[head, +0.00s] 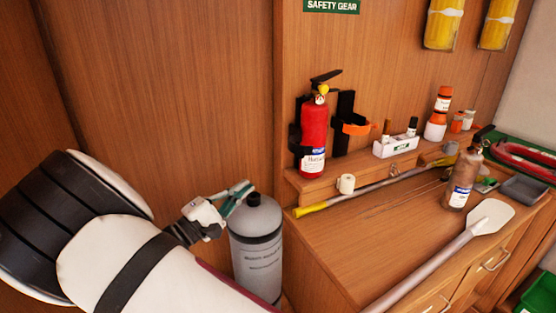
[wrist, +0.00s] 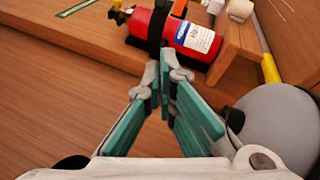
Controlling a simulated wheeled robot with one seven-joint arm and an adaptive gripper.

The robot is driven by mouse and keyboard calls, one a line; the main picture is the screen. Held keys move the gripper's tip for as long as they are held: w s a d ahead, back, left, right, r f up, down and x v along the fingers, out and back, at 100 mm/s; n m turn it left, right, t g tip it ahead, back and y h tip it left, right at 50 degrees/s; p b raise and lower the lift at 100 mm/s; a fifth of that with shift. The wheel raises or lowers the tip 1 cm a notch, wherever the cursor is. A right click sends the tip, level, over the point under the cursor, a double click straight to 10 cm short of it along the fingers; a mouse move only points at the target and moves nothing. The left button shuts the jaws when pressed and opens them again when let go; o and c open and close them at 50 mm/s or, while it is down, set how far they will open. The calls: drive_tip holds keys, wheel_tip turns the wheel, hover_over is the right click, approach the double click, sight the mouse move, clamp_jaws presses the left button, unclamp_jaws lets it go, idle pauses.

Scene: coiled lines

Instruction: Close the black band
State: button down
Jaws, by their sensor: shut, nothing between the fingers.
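A red fire extinguisher (head: 314,138) stands upright on the wooden ledge against the wall panel. A black band (head: 299,150) shows at its lower left side; in the wrist view the black band (wrist: 157,28) crosses the red body (wrist: 185,36). I cannot tell whether its ends meet. My gripper (head: 243,188) is shut and empty, left of and below the extinguisher, over the top of a grey cylinder (head: 257,250). In the wrist view the teal-padded fingers (wrist: 163,68) point toward the band, apparently apart from it.
A black bracket with an orange band (head: 355,129) stands empty right of the extinguisher. A white roll (head: 346,184), a yellow-ended pole (head: 312,209), a white box (head: 395,146), a brown extinguisher (head: 461,182) and a paddle (head: 488,216) are on the ledge and cabinet top.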

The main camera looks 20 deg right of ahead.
drive_tip(key=p, duration=0.3)
approach(297, 149)
drive_tip(key=w+d, duration=0.2)
drive_tip(key=w, duration=0.1)
drive_tip(key=shift+s+d+r, duration=0.25)
drive_tip(key=shift+d+r, duration=0.3)
drive_tip(key=shift+d, duration=0.35)
drive_tip(key=shift+s+d+t, duration=0.1)
drive_tip(key=shift+t, duration=0.3)
